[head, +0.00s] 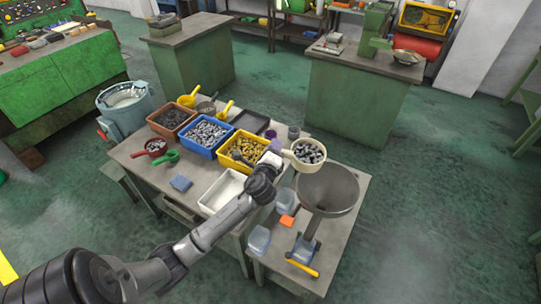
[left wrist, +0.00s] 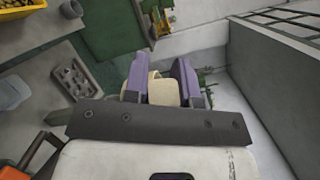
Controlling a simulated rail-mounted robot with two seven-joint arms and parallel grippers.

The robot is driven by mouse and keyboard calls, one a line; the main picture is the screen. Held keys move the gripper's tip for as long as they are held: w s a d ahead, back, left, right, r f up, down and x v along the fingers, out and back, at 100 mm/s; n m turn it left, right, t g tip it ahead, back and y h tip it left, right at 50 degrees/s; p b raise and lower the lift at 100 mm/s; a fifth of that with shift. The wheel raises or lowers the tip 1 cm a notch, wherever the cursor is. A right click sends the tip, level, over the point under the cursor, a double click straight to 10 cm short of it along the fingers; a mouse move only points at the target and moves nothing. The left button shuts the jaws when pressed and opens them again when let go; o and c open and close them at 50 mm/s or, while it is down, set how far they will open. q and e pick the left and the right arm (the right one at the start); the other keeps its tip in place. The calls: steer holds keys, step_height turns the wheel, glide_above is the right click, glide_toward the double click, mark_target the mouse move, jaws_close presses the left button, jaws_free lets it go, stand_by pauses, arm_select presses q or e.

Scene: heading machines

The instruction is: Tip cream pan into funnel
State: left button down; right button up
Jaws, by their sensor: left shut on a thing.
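The cream pan (head: 308,165) holds grey metal pieces and looks roughly level in the head view. It is just beyond the rim of the wide grey funnel (head: 328,190), at the right end of the table. My left gripper (head: 283,150) is shut on the pan's handle; the purple fingers and the cream handle (left wrist: 163,92) between them show in the left wrist view. The pan's bowl is not clearly visible there. The funnel's cone looks empty, and its lower outlet is partly hidden. My right gripper is not in view.
Brown (head: 160,122), blue (head: 190,136) and yellow (head: 233,163) bins of parts stand left of the pan. A white tray (head: 212,205), clear tubs (head: 259,240), an orange block (head: 287,221) and a yellow-handled tool (head: 300,267) lie nearer. Floor to the right is clear.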

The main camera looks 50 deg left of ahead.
arm_select(q)
steer(key=m, duration=0.1)
steer(key=m+b, duration=0.1)
steer(key=m+t+b, duration=0.1)
steer(key=shift+w+d+f, duration=0.15)
steer(key=shift+d+f, duration=0.15)
steer(key=shift+f, duration=0.05)
steer(key=d+r+m, duration=0.1)
steer(key=w+d+r+m+t+p, duration=0.1)
steer(key=r+m, duration=0.1)
steer(key=shift+r+y, duration=0.15)
steer(key=shift+y, duration=0.15)
steer(key=w+d+m+t+h+p, duration=0.4)
steer(key=d+m, duration=0.8)
steer(key=m, duration=0.2)
steer(key=shift+w, duration=0.35)
steer(key=shift+r, duration=0.1)
